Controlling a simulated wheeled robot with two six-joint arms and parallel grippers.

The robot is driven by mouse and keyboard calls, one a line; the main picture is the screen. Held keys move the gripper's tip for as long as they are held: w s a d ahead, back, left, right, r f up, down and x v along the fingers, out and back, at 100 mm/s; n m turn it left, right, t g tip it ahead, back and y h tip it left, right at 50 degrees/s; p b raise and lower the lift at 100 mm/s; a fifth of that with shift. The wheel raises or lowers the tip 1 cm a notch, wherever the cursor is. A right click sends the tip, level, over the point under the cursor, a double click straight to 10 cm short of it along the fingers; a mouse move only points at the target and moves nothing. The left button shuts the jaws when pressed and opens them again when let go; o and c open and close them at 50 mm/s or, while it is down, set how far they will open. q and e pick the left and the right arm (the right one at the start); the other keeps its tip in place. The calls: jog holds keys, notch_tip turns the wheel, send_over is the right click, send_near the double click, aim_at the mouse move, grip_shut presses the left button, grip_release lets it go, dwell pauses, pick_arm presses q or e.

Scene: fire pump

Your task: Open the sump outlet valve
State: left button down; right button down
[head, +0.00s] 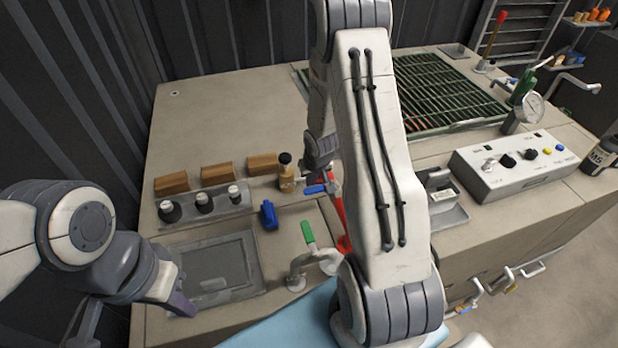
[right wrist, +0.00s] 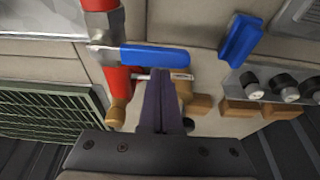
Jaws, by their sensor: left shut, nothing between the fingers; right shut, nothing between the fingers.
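A blue valve lever (right wrist: 155,57) is fixed on a red pipe (right wrist: 115,82) and lies across it; it also shows in the head view (head: 316,188). No legible label tells which valve this is. My right gripper (right wrist: 163,82) is shut and empty, its dark fingertips close beside the lever's side; contact cannot be told. In the head view my right arm hides much of the pipe and the gripper. A green lever (head: 308,231) sits on a grey bent pipe (head: 298,268) nearer the front. My left gripper (head: 181,304) is shut and empty at the lower left.
A separate blue handle-like piece (head: 269,214) lies left of the red pipe. A green grating (head: 440,88) and a control box (head: 515,163) are to the right.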

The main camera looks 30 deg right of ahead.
jog(key=shift+s, duration=0.2)
jog(key=shift+a+r, duration=0.1)
jog(key=shift+s+a+n+p, duration=0.1)
jog(key=shift+s+n+p, duration=0.25)
jog(key=shift+p, duration=0.3)
